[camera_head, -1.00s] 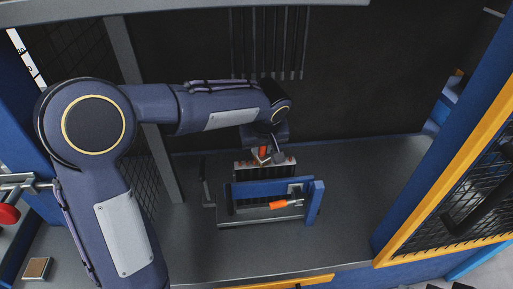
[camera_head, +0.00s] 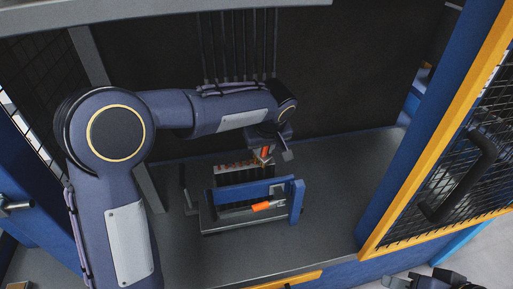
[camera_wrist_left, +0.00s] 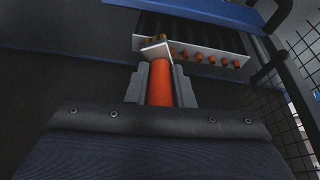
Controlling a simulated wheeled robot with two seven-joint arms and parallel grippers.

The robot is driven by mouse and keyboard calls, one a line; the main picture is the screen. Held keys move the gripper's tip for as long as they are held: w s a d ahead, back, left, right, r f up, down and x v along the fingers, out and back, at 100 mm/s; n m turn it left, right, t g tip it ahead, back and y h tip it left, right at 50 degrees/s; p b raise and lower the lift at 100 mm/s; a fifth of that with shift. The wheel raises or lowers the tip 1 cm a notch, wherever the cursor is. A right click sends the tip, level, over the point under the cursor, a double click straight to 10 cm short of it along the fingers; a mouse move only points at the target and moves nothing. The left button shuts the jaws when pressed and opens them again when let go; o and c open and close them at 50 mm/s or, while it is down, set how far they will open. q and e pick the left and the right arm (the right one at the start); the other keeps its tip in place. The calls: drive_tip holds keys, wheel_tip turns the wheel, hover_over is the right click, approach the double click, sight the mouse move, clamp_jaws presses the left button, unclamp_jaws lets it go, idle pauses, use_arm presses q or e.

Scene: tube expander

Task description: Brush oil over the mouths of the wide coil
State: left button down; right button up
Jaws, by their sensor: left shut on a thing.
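The wide coil (camera_head: 232,175) stands upright in a blue clamp frame on the bench, with a row of reddish copper mouths along its top plate. The mouths also show in the left wrist view (camera_wrist_left: 205,58). My left gripper (camera_head: 266,149) is over the right end of that row, shut on the orange handle of a brush (camera_wrist_left: 160,85). The brush head (camera_wrist_left: 155,43) is at the left end of the row in the wrist view, overlapping the plate; whether it touches a mouth I cannot tell. Part of my right gripper (camera_head: 436,281) shows at the lower right edge.
The blue clamp frame (camera_head: 296,203) has an orange-handled toggle (camera_head: 262,206) at its front. Dark rods (camera_head: 240,45) hang at the back wall. A yellow-edged mesh door (camera_head: 405,165) stands at the right. The bench is clear right of the frame.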

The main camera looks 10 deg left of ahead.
use_arm(q)
drive_tip(key=shift+w+d+f+b, duration=0.1)
drive_tip(key=shift+w+d+b, duration=0.3)
drive_tip(key=shift+d, duration=0.25)
drive_tip(key=s+a+b, duration=0.2)
drive_tip(key=s+a, duration=0.1)
drive_tip(key=a, duration=0.3)
drive_tip(key=s+a+b, duration=0.2)
drive_tip(key=s+a, duration=0.1)
drive_tip(key=a, duration=0.4)
drive_tip(key=shift+s+a, duration=0.2)
drive_tip(key=shift+s, duration=0.1)
idle(1.3)
drive_tip(key=shift+r, duration=0.2)
drive_tip(key=shift+r+p, duration=2.35)
drive_tip(key=shift+r, duration=0.6)
